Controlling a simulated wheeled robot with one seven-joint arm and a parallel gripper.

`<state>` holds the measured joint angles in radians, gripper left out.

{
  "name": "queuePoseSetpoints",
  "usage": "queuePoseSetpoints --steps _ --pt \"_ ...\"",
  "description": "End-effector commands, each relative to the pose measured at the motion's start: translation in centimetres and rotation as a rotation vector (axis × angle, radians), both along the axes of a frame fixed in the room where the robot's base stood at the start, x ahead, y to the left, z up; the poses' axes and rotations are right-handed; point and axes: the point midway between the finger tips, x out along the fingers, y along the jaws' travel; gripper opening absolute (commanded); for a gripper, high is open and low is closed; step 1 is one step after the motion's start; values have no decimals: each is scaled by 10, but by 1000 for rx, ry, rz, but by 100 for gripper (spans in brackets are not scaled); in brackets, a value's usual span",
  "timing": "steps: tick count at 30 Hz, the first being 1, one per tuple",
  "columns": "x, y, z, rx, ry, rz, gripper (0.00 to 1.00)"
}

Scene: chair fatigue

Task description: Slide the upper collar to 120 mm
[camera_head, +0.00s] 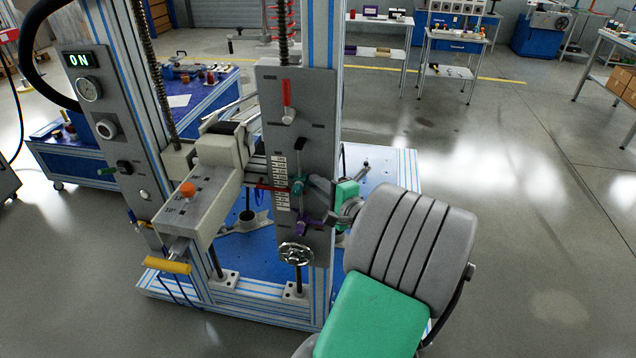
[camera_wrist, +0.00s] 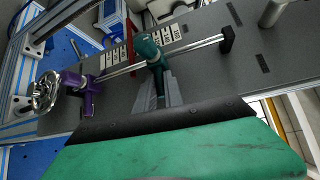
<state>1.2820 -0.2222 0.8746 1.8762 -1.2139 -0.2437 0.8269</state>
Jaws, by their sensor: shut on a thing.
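The teal collar (camera_head: 298,186) sits on a thin upright rod on the dark grey panel (camera_head: 322,130), above the purple collar (camera_head: 303,226). In the wrist view, the teal collar (camera_wrist: 148,48) is around the silver rod (camera_wrist: 200,43), between the purple collar (camera_wrist: 80,84) and the black end block (camera_wrist: 227,39). My gripper (camera_wrist: 157,88) is shut on the teal collar's near part; the fingers hide some of it. My gripper (camera_head: 316,188) also reaches the collar from the right in the head view.
A handwheel (camera_head: 296,253) is below the purple collar. A red lever (camera_head: 287,101) is higher on the panel. A grey beam with an orange button (camera_head: 187,189) projects at the left. A red pointer (camera_wrist: 131,46) lies across the scale. Open floor lies to the right.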

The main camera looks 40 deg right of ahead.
Motion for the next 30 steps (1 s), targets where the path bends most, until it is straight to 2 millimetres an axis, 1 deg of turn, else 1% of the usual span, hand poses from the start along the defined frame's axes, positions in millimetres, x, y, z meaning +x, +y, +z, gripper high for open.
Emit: queuePoseSetpoints --steps 4,5,12,19,22,25,30 --pt "0 0 1 0 0 0 0" --pt "0 0 1 0 0 -1 14" --pt "0 0 2 -1 0 0 33" --pt "0 0 2 -1 0 0 34" --pt "-6 -1 3 -1 0 -3 34" --pt "-23 1 5 -2 -1 -6 34" --pt "-58 5 10 -2 -1 -8 34"
